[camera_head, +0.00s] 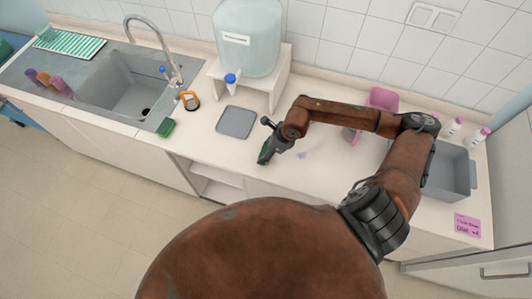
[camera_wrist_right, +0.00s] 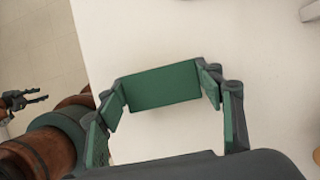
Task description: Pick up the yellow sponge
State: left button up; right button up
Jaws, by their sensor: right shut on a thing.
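My right gripper (camera_head: 266,152) is over the front edge of the counter in the head view, shut on a green-faced block. In the right wrist view this flat rectangular block (camera_wrist_right: 163,87) sits between the two green-padded fingers. No yellow shows on it, so I cannot tell if it is the yellow sponge. Another green block (camera_head: 165,127) lies by the sink's right front corner. My left gripper is outside the head view; in the right wrist view it shows small at the left edge (camera_wrist_right: 38,97), fingers apart and empty.
A grey tray (camera_head: 236,122) lies left of my right gripper, with an orange timer (camera_head: 189,100) beyond. A water tank (camera_head: 249,40) stands on a white stand behind. A pink container (camera_head: 382,98) and grey basin (camera_head: 449,172) are to the right.

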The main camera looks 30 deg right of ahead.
aim_at(262, 151)
jog(key=shift+c, duration=0.8)
jog(key=shift+w+r, duration=0.1)
jog(key=shift+r, duration=0.45)
jog(key=shift+s+r, duration=0.2)
jog(key=shift+r, duration=1)
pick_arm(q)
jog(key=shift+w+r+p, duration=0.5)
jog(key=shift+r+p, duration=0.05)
pick_arm(e)
jog(key=s+a+r, duration=0.3)
jog(key=s+r, duration=0.6)
jog(key=s, duration=0.4)
jog(key=shift+s+a+r, duration=0.15)
jog(key=shift+r, duration=0.1)
